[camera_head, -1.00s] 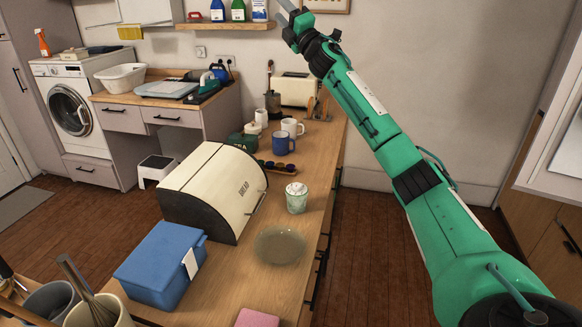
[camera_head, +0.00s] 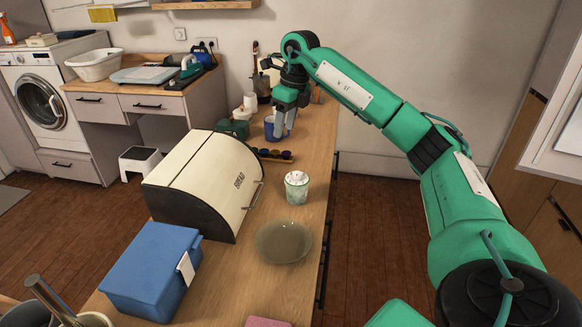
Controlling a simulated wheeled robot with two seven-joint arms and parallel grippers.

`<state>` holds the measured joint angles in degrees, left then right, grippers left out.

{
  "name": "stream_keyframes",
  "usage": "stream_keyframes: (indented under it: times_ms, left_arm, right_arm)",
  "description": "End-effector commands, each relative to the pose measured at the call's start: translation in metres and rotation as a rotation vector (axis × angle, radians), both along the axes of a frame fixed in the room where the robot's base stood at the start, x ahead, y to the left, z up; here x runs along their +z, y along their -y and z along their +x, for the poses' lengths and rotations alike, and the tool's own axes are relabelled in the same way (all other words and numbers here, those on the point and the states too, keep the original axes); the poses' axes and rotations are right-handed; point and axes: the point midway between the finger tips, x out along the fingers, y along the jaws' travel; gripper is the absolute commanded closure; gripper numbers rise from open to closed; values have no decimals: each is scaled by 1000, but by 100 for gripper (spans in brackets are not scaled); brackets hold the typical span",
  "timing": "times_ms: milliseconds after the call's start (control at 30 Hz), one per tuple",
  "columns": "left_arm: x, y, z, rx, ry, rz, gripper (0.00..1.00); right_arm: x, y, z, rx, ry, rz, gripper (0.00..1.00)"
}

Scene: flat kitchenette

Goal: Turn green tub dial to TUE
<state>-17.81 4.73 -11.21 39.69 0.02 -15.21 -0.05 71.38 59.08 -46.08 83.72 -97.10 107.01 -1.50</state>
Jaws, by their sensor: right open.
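A small pale green tub (camera_head: 296,194) with a white top stands upright on the wooden counter, right of the bread bin. The marks on its dial are too small to read. My right gripper (camera_head: 284,134) points down over the far part of the counter, beyond the tub and apart from it. Its fingers are open and overlap the blue mug in the picture; I cannot tell whether they touch it. My left gripper is not in view.
The cream bread bin (camera_head: 205,180) and a blue box (camera_head: 152,270) stand left of the tub. A round glass plate (camera_head: 283,243) lies in front of it. Sunglasses on a tray (camera_head: 272,155) and a blue mug (camera_head: 270,128) are behind it. Bare counter lies around the tub.

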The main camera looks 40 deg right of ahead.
Motion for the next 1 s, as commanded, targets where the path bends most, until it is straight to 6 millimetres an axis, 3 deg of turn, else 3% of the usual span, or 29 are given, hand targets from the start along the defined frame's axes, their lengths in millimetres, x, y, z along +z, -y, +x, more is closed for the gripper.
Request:
stream_keyframes:
  times_ms: [200, 467, 733, 1000]
  left_arm:
    - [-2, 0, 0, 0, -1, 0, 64]
    - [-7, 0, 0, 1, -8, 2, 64]
    - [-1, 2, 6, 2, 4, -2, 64]
    - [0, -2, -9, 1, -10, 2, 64]
  right_arm:
    - [-8, 25, -24, -57, -112, -142, 52]
    - [-27, 26, -26, -59, -122, -152, 52]
    - [-69, 27, -27, -59, -125, -152, 52]
    - [-119, 27, -27, -59, -122, -151, 52]
